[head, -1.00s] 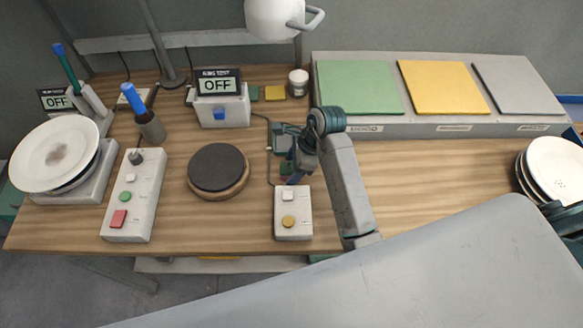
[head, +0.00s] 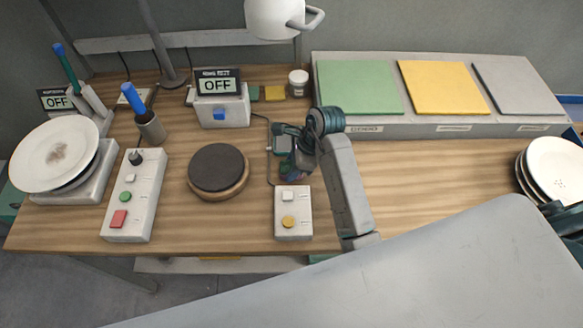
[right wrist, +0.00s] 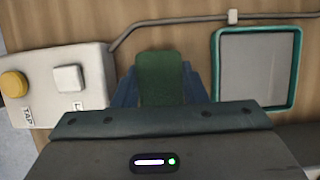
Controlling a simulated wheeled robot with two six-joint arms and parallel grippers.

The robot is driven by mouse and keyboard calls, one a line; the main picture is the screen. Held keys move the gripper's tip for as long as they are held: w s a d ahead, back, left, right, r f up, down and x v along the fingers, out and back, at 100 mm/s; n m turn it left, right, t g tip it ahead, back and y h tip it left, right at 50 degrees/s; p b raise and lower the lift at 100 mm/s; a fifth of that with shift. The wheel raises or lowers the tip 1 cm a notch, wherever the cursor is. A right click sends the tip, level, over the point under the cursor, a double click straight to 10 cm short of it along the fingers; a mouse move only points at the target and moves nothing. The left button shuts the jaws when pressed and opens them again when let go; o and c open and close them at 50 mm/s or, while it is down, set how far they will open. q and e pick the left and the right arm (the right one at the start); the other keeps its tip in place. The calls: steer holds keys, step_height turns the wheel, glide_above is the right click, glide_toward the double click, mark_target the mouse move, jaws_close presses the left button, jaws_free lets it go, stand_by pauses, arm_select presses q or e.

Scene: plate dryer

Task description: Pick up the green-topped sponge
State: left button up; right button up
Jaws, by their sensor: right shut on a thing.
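The green-topped sponge (right wrist: 160,78) shows in the right wrist view as a dark green block. It sits between the blue fingers of my right gripper (right wrist: 161,92), which is shut on it. In the head view my right gripper (head: 289,168) is over the table, just behind the small control box with a white and a yellow button. The sponge is mostly hidden there by the gripper and arm. My left gripper is not in view.
The control box (head: 293,222) stands just in front of my right gripper. A teal-rimmed grey pad (right wrist: 257,70) lies close by. A dark round plate (head: 217,167) is to the left, and a platform with coloured pads (head: 440,129) is behind right.

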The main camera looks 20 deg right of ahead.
mark_target(283, 166)
step_height(283, 166, up, 6)
steer(key=shift+f, duration=0.2)
step_height(283, 166, up, 3)
steer(key=p, duration=0.3)
steer(key=shift+r+p, duration=0.45)
steer(key=shift+p, duration=0.05)
